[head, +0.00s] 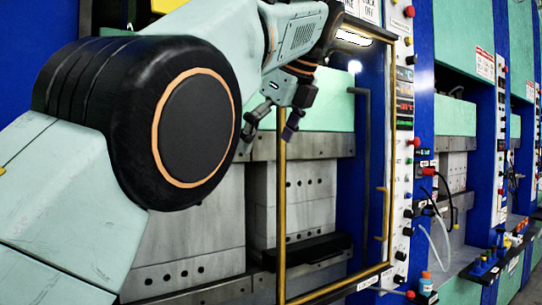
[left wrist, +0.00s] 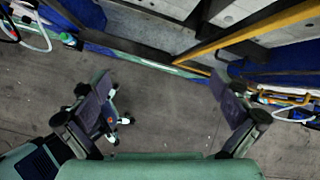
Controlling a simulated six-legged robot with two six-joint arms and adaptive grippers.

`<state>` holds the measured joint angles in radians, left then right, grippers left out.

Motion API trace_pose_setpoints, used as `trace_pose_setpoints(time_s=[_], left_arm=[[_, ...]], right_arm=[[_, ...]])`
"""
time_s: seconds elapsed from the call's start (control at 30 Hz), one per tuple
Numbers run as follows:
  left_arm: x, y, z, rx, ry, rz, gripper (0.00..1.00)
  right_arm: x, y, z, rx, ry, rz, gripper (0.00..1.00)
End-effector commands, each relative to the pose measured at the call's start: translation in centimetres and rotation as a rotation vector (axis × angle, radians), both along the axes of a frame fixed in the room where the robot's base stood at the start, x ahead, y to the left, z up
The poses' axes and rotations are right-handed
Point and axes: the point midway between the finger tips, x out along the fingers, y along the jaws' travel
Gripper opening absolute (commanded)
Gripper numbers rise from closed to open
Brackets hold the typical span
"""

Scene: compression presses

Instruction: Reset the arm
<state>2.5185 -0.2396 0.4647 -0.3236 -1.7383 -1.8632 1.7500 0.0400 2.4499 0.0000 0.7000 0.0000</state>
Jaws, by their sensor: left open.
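My left arm comes in from the left in the head view, large and close, and reaches up and across the front of a press. My left gripper (head: 272,130) hangs at the end of it, fingers apart, in front of the press and its yellow-framed guard door. In the left wrist view my left gripper (left wrist: 165,103) shows both dark finger pads wide apart with nothing between them, only the grey floor beyond. My right gripper is in neither view.
The press (head: 300,190) has grey metal blocks behind the yellow frame (head: 281,215). A control panel with buttons (head: 404,130) stands to its right. More presses recede to the right. An orange-capped bottle (head: 426,285) stands at the lower right. The floor (left wrist: 165,125) is grey.

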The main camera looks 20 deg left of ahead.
Motion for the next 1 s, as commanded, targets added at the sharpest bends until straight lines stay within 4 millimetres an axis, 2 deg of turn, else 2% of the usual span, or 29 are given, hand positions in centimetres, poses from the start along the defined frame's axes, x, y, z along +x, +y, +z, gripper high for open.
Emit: trace_pose_setpoints(time_s=[0.03,0.2,0.63,0.77,1.0], left_arm=[[0.2,-0.1,-0.7,-0.003,0.004,0.007,1.0],[0.6,-0.2,-1.7,-0.01,0.008,0.023,1.0],[0.7,-0.2,-1.8,-0.01,0.008,0.025,1.0],[0.3,-0.1,-0.8,-0.006,0.002,0.014,1.0],[-1.1,0.3,2.9,0.014,-0.017,-0.033,1.0]], right_arm=[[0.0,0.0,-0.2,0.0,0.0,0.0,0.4],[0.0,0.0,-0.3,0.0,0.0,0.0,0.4],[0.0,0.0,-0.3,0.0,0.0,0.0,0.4],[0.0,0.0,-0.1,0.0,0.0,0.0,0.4],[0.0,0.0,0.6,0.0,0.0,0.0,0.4]])
